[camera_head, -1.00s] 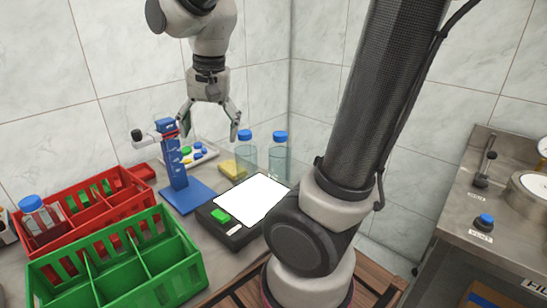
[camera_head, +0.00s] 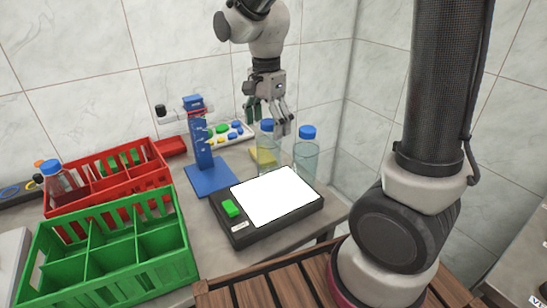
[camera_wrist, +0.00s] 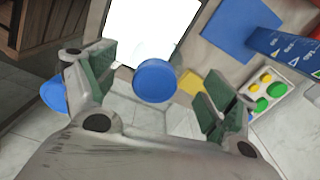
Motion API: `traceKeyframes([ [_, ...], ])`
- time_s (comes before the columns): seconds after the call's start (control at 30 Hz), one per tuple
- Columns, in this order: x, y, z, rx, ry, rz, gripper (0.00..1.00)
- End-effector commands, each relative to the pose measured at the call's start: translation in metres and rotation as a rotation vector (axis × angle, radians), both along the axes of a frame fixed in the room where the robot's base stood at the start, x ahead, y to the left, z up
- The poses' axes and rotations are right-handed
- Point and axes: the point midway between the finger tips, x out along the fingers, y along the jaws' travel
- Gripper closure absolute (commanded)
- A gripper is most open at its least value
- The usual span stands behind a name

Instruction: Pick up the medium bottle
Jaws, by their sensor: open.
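Two clear bottles with blue caps stand side by side behind the scale: a left bottle (camera_head: 264,140) and a right bottle (camera_head: 306,157). I cannot tell for sure which is the medium one. My gripper (camera_head: 268,118) is open, pointing down at the left bottle's top. In the wrist view, the left bottle's blue cap (camera_wrist: 155,81) lies between the spread fingers (camera_wrist: 158,88), with a gap on each side. The right bottle's cap (camera_wrist: 52,93) shows at the left there, outside the fingers and partly hidden by one.
A black scale (camera_head: 272,228) with a white plate is in front. A blue stand (camera_head: 208,178), a yellow block (camera_head: 262,156) and a tray of colored caps (camera_head: 214,141) are near. Red (camera_head: 112,198) and green (camera_head: 110,280) crates stand left; the red holds another blue-capped bottle (camera_head: 62,180).

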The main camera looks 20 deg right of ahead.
Motion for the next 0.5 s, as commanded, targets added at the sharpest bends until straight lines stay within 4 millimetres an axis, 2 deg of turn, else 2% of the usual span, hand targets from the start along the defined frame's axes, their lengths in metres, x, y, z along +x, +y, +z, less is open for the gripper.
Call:
traceKeyframes([
  [0.3,-0.005,-0.003,-0.047,-0.001,0.003,0.001,0.15],
  [0.5,-0.005,-0.003,-0.053,0.0,0.0,0.002,0.15],
])
